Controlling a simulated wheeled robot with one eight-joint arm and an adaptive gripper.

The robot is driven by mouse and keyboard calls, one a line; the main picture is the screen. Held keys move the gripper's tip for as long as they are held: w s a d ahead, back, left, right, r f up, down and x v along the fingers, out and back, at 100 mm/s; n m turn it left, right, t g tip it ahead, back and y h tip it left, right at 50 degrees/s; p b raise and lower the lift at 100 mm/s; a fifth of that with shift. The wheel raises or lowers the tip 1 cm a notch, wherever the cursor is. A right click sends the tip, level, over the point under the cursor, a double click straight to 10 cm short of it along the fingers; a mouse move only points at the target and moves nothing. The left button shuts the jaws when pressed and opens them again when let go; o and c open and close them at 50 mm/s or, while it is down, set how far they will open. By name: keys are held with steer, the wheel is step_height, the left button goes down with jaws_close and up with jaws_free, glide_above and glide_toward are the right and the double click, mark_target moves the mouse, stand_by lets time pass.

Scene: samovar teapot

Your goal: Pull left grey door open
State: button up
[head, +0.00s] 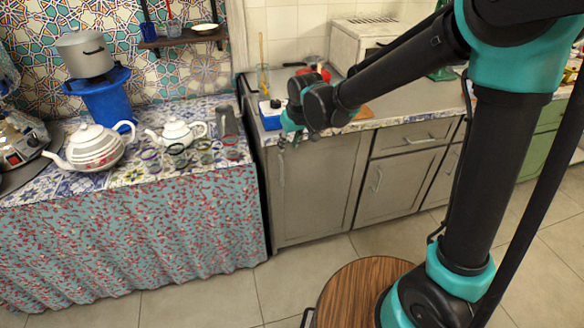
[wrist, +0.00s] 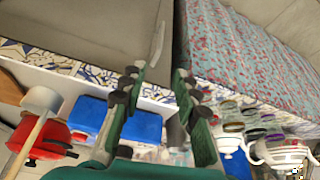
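The left grey door (head: 315,195) is the leftmost front of the grey cabinet in the head view and looks shut. Its upright handle (head: 281,168) is near its left edge. My gripper (head: 289,140) is at the counter's front edge, just above the handle. In the wrist view, which is turned upside down, the grey door (wrist: 90,30) fills the upper left and the pale handle (wrist: 157,42) lies beyond the fingertips. My gripper (wrist: 158,80) is open there, with a clear gap between its fingers and nothing in it. The fingers appear apart from the handle.
A cloth-covered table (head: 130,230) stands close on the left, bearing teapots (head: 95,147) and several glasses. A blue box (head: 270,115) is on the counter behind my gripper. Another grey door (head: 400,185) is to the right.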

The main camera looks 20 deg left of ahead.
mark_target(282, 166)
steer(key=x, duration=1.7)
steer(key=shift+w+a+f, duration=0.1)
jaws_close()
